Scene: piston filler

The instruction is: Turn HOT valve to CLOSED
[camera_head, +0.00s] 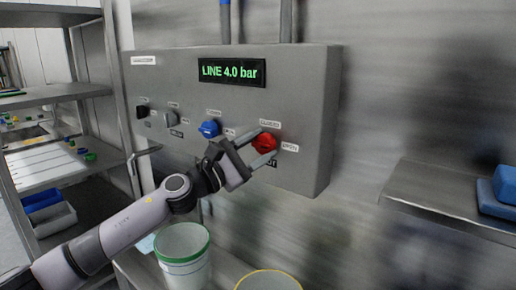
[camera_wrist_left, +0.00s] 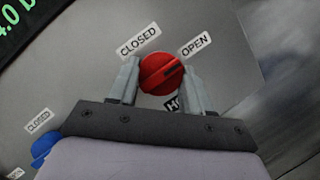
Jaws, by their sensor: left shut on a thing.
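The red HOT valve knob (camera_head: 264,142) is on the right part of the grey panel's front. It also shows in the left wrist view (camera_wrist_left: 158,74), with a dark pointer mark toward the right, on the side of the OPEN label (camera_wrist_left: 195,44). The CLOSED label (camera_wrist_left: 138,40) is at its upper left. The HOT label is partly hidden below the knob. My left gripper (camera_head: 261,147) has its fingers on either side of the knob and is shut on it; both fingers show in the left wrist view (camera_wrist_left: 162,76). My right gripper is not in view.
A blue knob (camera_head: 209,129) sits left of the red one on the panel (camera_head: 300,80), under a display (camera_head: 231,72) reading LINE 4.0 bar. Buckets (camera_head: 183,252) stand below. Shelving (camera_head: 60,95) is at left, a metal shelf (camera_head: 440,195) at right.

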